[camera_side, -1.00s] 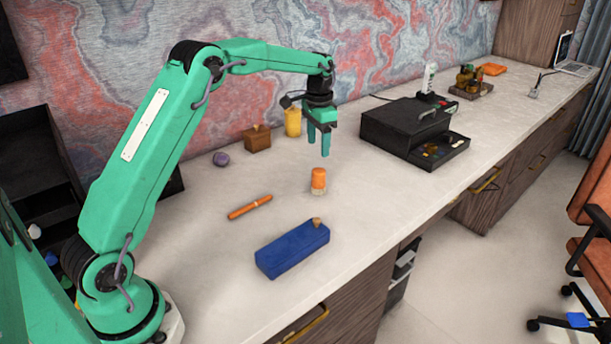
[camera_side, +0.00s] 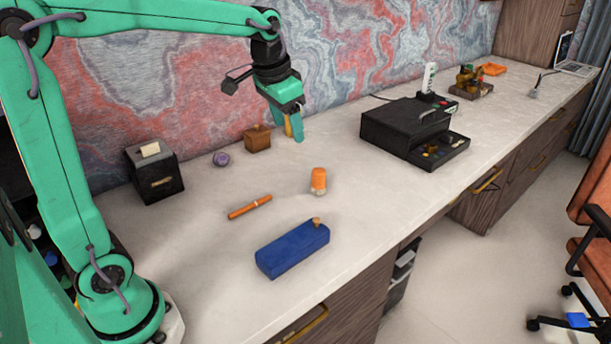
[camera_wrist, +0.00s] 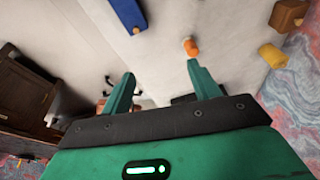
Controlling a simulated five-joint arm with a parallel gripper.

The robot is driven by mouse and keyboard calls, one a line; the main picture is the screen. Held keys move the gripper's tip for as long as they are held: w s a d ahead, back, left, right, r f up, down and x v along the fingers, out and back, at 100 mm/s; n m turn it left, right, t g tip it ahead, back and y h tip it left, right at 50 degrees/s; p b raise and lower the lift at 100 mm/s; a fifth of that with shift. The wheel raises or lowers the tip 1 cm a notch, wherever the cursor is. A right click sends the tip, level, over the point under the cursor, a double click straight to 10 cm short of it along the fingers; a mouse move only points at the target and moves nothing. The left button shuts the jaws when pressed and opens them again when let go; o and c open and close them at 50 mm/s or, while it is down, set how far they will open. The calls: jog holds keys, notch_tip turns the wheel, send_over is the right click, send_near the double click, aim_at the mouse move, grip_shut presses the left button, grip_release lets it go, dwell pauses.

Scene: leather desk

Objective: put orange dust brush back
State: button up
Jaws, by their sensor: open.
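The orange dust brush (camera_side: 318,181) stands upright on the pale desk top, orange above and pale at its base. It also shows in the wrist view (camera_wrist: 190,47), beyond the fingertips. My gripper (camera_side: 293,134) is open and empty, tilted, above the back of the desk and apart from the brush. In the wrist view its two fingers (camera_wrist: 160,69) are spread with nothing between them. In the side view the fingers mostly cover a yellow cylinder (camera_wrist: 272,55), which shows clearly in the wrist view.
A blue box (camera_side: 293,249) with a wooden knob and an orange stick (camera_side: 250,207) lie in front. A black case with open tray (camera_side: 415,133) stands right. Desk between is clear.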

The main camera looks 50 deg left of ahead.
jog(key=s+d+f+t, duration=0.1)
jog(key=s+d, duration=0.1)
jog(key=s, duration=0.7)
jog(key=s+d+f+n+t, duration=0.1)
jog(key=s+d+f, duration=0.1)
jog(key=s, duration=0.7)
jog(key=shift+d+f+t, duration=0.15)
jog(key=shift+d+t, duration=0.05)
jog(key=shift+t, duration=0.1)
